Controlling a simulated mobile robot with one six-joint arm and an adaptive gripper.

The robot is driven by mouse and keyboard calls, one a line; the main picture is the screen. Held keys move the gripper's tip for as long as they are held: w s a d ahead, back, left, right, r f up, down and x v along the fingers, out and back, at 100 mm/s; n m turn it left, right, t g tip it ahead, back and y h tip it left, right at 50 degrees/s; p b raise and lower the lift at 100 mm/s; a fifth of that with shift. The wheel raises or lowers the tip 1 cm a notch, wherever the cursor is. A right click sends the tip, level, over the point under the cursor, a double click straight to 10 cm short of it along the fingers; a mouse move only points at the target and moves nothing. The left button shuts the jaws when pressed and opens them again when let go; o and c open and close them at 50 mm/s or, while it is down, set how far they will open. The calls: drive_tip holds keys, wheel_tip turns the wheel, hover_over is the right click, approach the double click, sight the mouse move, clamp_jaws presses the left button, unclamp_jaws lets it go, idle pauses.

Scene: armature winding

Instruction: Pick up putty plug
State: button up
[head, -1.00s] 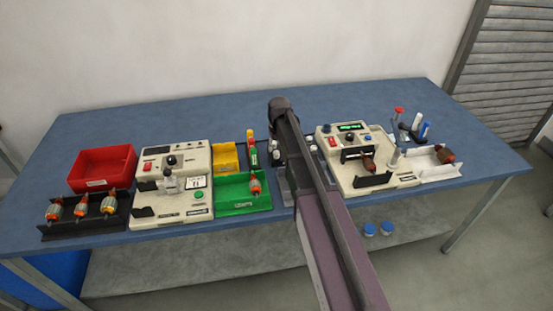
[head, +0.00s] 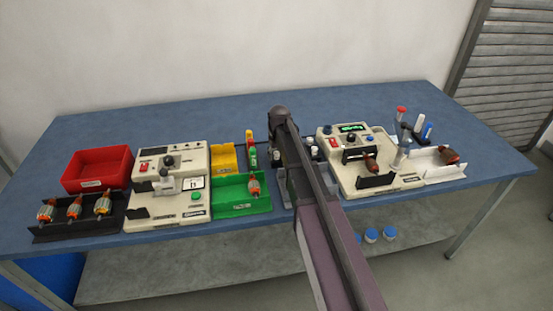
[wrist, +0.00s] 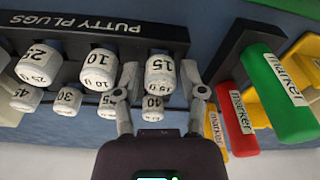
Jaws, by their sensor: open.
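Several white putty plugs with black numbers stand in a dark rack marked PUTTY PLUGS (wrist: 110,33) in the wrist view. The plug marked 15 (wrist: 160,72) sits between the two spread fingers of my gripper (wrist: 159,76), with space visible beside it. The plug marked 10 (wrist: 98,68) is just left of the left finger, and the plug marked 25 (wrist: 38,64) is farther left. A second row shows smaller, including plug 30 (wrist: 68,100) and plug 40 (wrist: 153,106). In the head view my arm hides most of the rack and the gripper.
Green (wrist: 275,95) and red (wrist: 237,118) markers stand close to the right finger. A green tray (head: 232,207) and a beige tester (head: 145,212) lie left of my arm. Another beige machine (head: 350,180) stands right. The table's back strip (head: 200,115) is clear.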

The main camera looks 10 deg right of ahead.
drive_tip(key=c, duration=0.6)
drive_tip(key=shift+r, duration=0.15)
wheel_tip(320, 180, up, 10)
drive_tip(key=p, duration=1)
drive_tip(key=shift+s+f, duration=0.1)
drive_tip(key=shift+f, duration=0.1)
idle(0.8)
